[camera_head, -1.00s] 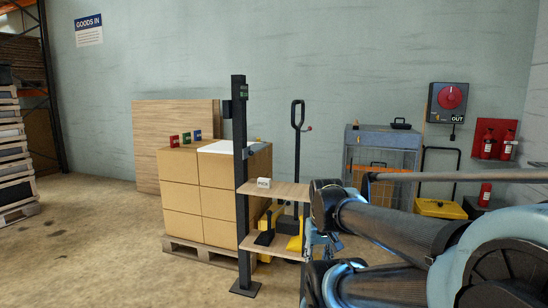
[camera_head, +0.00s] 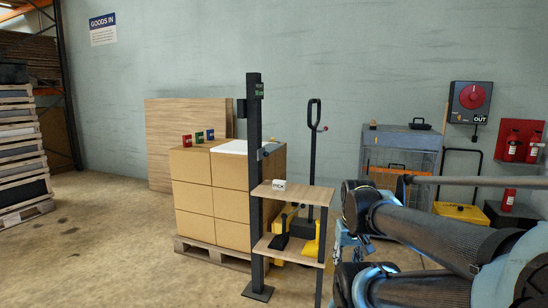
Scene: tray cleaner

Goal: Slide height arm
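A tall black post (camera_head: 254,190) stands on a floor plate in front of a pallet of boxes. It has a small display (camera_head: 259,90) near its top. A short grey arm (camera_head: 270,149), which looks like the height arm, juts from the post to the right, about level with the top of the boxes. My own arm fills the lower right, right of the post and well apart from it. A pale blue part at its near end, beside the shelf stand, may be my gripper (camera_head: 345,252); its fingers are not clear.
A shelf stand (camera_head: 308,203) with a PICK block (camera_head: 279,185) adjoins the post on the right. Stacked boxes (camera_head: 190,196) carry a white sheet (camera_head: 230,147) and red, blue and green pieces. A pallet truck (camera_head: 313,150) stands behind.

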